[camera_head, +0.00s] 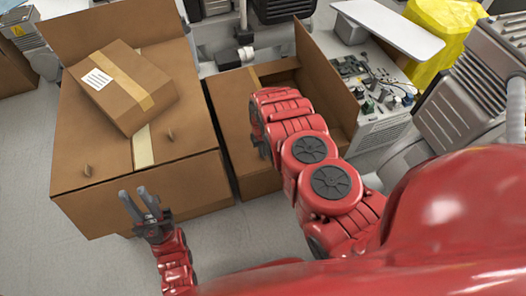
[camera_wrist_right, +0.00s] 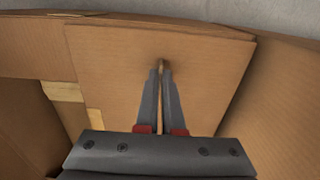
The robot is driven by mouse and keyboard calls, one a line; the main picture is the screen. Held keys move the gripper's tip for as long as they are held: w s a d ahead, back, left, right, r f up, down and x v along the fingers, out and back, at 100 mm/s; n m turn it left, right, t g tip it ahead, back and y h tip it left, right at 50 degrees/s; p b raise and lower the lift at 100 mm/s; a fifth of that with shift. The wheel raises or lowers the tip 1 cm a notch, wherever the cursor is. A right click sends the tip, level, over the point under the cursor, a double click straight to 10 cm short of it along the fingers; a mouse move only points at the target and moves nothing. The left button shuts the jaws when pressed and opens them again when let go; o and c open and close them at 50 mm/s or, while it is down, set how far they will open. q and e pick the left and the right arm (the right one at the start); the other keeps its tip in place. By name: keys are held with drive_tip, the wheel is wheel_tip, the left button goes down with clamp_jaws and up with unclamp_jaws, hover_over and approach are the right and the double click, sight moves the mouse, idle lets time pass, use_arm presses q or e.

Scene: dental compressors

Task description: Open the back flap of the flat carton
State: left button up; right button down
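A low brown carton (camera_head: 226,108) stands in the middle of the head view. Its right flap (camera_head: 325,72) stands up, and a brown panel (camera_head: 275,72) shows at its back. My right gripper (camera_wrist_right: 161,85) is over this carton; its fingers are hidden behind my arm in the head view. In the right wrist view its fingers are close together at a small tab (camera_wrist_right: 163,64) on a brown flap (camera_wrist_right: 205,75), with a thin brown strip between them. My left gripper (camera_head: 139,203) is open and empty, in front of the larger carton (camera_head: 75,140).
The larger carton has a raised back panel (camera_head: 110,28) and two small tabs on top. A taped, labelled box (camera_head: 122,88) lies on it. A circuit board unit (camera_head: 375,90) and grey machines are to the right. Grey floor (camera_head: 110,262) is clear in front.

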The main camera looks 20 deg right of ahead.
idle(0.9)
drive_tip(key=r+p, duration=0.1)
drive_tip(key=p, duration=0.1)
drive_tip(key=a+r+h+p, duration=0.1)
drive_tip(key=p, duration=0.1)
drive_tip(key=shift+h, duration=0.3)
drive_tip(key=shift+s+a+r+h+p, duration=0.1)
drive_tip(key=shift+a+r+h+p, duration=0.25)
drive_tip(key=shift+r+h+p, duration=0.35)
drive_tip(key=shift+a+r+h, duration=0.35)
drive_tip(key=shift+r+h, duration=0.05)
drive_tip(key=shift+h, duration=0.2)
drive_tip(key=shift+a+r+p, duration=0.55)
drive_tip(key=shift+a+r, duration=0.25)
drive_tip(key=shift+a, duration=0.15)
drive_tip(key=shift+s+a+r, duration=0.1)
drive_tip(key=shift+a+r, duration=0.05)
drive_tip(key=shift+a, duration=0.3)
drive_tip(key=c, duration=1)
unclamp_jaws()
drive_tip(key=shift+a, duration=0.1)
drive_tip(key=shift+c, duration=0.2)
